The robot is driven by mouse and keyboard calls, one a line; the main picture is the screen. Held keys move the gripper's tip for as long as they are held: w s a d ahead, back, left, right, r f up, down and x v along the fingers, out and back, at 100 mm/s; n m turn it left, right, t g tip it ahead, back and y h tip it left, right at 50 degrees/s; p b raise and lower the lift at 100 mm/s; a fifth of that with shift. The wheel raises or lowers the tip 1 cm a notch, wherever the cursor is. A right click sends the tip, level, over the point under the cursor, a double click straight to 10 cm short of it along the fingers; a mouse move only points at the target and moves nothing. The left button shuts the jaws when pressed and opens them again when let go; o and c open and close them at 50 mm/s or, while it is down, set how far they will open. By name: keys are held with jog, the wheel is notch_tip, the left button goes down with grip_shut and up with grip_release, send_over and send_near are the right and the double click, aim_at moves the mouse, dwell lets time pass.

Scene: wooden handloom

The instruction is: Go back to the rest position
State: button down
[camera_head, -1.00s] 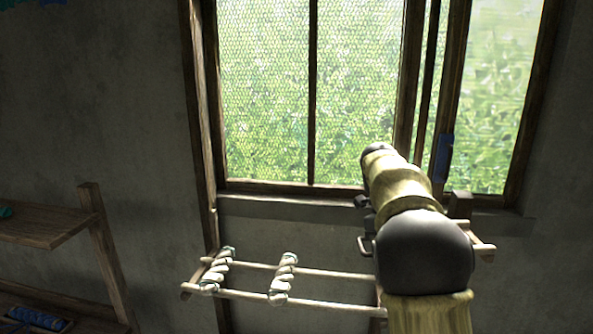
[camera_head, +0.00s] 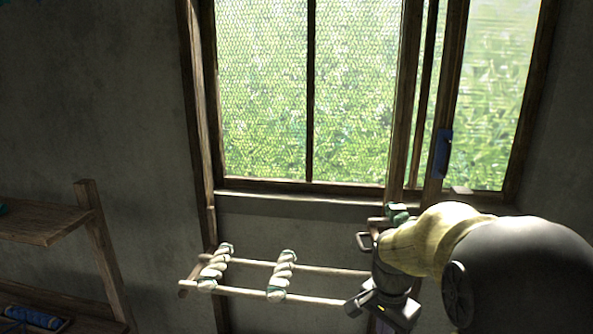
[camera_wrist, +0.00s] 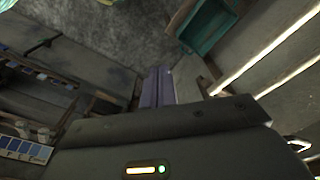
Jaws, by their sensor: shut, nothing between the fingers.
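My gripper (camera_head: 384,324) is at the lower right of the head view, by the right end of the rack, and points down. Its tips are cut off by the bottom edge there. In the wrist view its two purplish fingers (camera_wrist: 158,86) are together, with nothing seen between them. My arm, with its yellow sleeve and dark joint, fills the lower right of the head view and hides part of the rack and wall.
A wooden rack (camera_head: 325,301) holds two twisted pale skeins (camera_head: 215,268) (camera_head: 282,276). A window (camera_head: 310,100) with a blue handle (camera_head: 442,153) is behind. A shelf (camera_head: 45,222) stands at left. The wrist view shows a teal tray (camera_wrist: 207,28).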

jog(key=s+a+f+n+t, duration=0.2)
jog(key=s+f+n, duration=0.4)
jog(key=s+n, duration=0.4)
jog(key=shift+a+f+b, duration=0.3)
jog(key=shift+b, duration=0.05)
dwell(0.6)
